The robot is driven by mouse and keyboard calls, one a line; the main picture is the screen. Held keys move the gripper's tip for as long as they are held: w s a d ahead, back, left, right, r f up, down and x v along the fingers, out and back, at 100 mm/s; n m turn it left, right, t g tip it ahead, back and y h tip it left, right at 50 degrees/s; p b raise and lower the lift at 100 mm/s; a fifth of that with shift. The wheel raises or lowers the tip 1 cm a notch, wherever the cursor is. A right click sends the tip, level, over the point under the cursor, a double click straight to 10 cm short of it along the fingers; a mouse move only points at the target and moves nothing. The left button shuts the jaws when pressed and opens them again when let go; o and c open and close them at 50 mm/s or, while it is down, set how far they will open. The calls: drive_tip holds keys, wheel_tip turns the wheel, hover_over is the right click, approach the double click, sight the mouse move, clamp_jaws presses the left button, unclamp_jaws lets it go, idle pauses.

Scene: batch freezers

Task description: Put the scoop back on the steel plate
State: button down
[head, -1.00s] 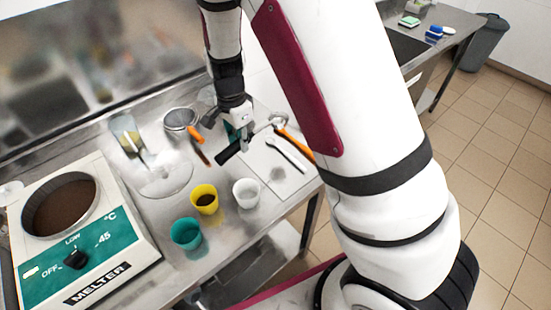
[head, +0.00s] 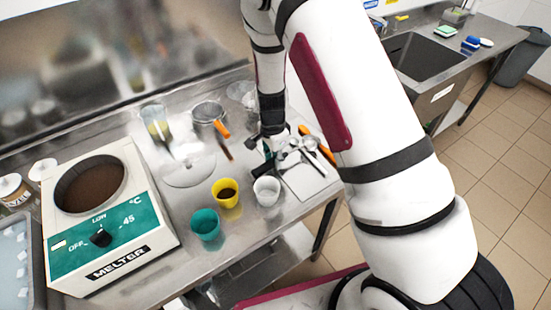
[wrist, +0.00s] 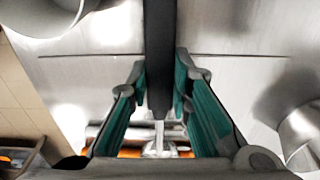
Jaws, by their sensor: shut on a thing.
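My gripper (head: 270,150) points down over the steel plate (head: 305,184) at the right end of the steel worktop. Its green fingers are shut on the dark handle (wrist: 160,45) of the scoop, which runs between them in the wrist view. In the head view the scoop's metal bowl (head: 288,160) shows just right of the fingers, over the plate. The arm hides part of the scoop, and I cannot tell whether it touches the plate.
A white cup (head: 266,191), a yellow cup (head: 226,193) and a teal cup (head: 205,224) stand in front. A sieve (head: 208,113) lies behind, and the melter (head: 105,225) stands left.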

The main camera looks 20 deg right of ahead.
drive_tip(key=shift+f, duration=0.25)
drive_tip(key=c, duration=1.5)
unclamp_jaws()
drive_tip(key=shift+o, duration=0.2)
drive_tip(key=s+d+r+n+t+y+b, duration=0.1)
drive_tip(key=s+r+n, duration=0.35)
drive_tip(key=r, duration=1.05)
drive_tip(key=s+r+n+t+y, duration=0.1)
drive_tip(key=s+r+n, duration=0.3)
drive_tip(key=r, duration=1.1)
drive_tip(key=s+d+r+n+t, duration=0.1)
drive_tip(key=s+r+n, duration=0.2)
drive_tip(key=s, duration=0.4)
drive_tip(key=s+d+r+n+t+h, duration=0.1)
drive_tip(key=s+r+n+t, duration=0.1)
drive_tip(key=s, duration=0.6)
wheel_tip(320, 180, up, 2)
drive_tip(key=shift+s+d+r+n, duration=0.1)
drive_tip(key=shift+s+d+n, duration=0.05)
drive_tip(key=shift+d+n, duration=0.3)
